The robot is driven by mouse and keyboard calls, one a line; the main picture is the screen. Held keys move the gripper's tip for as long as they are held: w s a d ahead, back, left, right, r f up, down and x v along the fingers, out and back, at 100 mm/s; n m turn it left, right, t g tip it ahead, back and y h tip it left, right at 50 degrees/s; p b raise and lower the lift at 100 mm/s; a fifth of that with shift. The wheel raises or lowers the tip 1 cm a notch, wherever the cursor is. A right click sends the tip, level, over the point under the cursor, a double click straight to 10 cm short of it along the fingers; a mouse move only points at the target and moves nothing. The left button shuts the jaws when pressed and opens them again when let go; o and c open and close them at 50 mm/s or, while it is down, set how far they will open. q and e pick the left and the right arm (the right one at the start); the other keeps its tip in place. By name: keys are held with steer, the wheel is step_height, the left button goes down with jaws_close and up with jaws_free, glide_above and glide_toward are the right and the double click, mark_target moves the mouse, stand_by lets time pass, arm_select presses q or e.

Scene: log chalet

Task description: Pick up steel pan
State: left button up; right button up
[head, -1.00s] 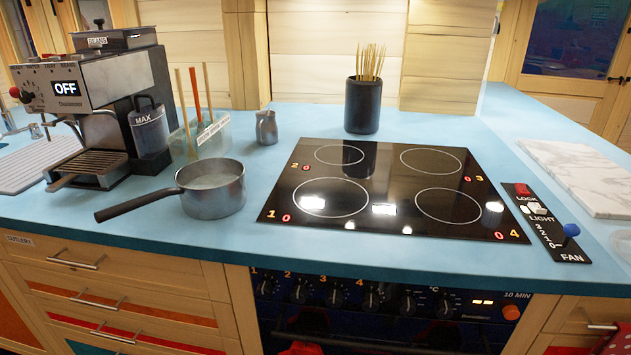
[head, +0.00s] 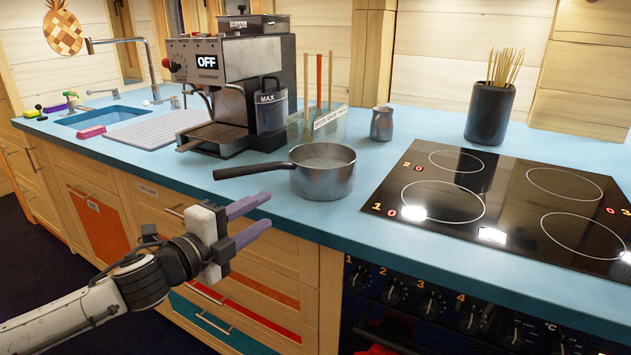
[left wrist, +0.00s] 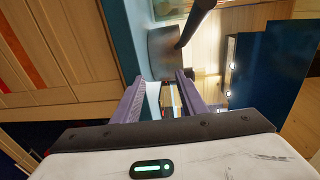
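The steel pan (head: 324,178) stands upright on the blue counter near its front edge, left of the hob. Its dark handle (head: 250,170) points left, and its inside looks pale. My left gripper (head: 259,217) is in front of the counter edge, below and left of the pan, with its two purple fingers apart and nothing between them. In the left wrist view the left gripper (left wrist: 158,88) is also open, with the pan (left wrist: 163,52) and its dark handle (left wrist: 196,22) beyond the fingertips. My right gripper is in neither view.
The black hob (head: 510,200) lies right of the pan. A coffee machine (head: 235,85) stands behind left, with a clear utensil holder (head: 318,127), a small jug (head: 382,124) and a dark pot of sticks (head: 489,112) behind. Drawers (head: 270,268) front the counter.

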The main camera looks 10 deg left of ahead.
arm_select(q)
steer(key=m+t, duration=0.1)
steer(key=m, duration=0.1)
glide_toward(261, 172)
steer(key=d+x, duration=0.1)
steer(key=x, duration=0.2)
steer(key=w, duration=0.2)
steer(key=w+r, duration=0.1)
steer(key=shift+d+y, duration=0.3)
steer(key=shift+d, duration=0.1)
steer(key=shift+f+x, duration=0.2)
steer(key=shift+x, duration=1.4)
steer(key=shift+f+x, duration=0.2)
steer(key=shift+x, duration=1.4)
steer(key=shift+a, duration=0.15)
jaws_close()
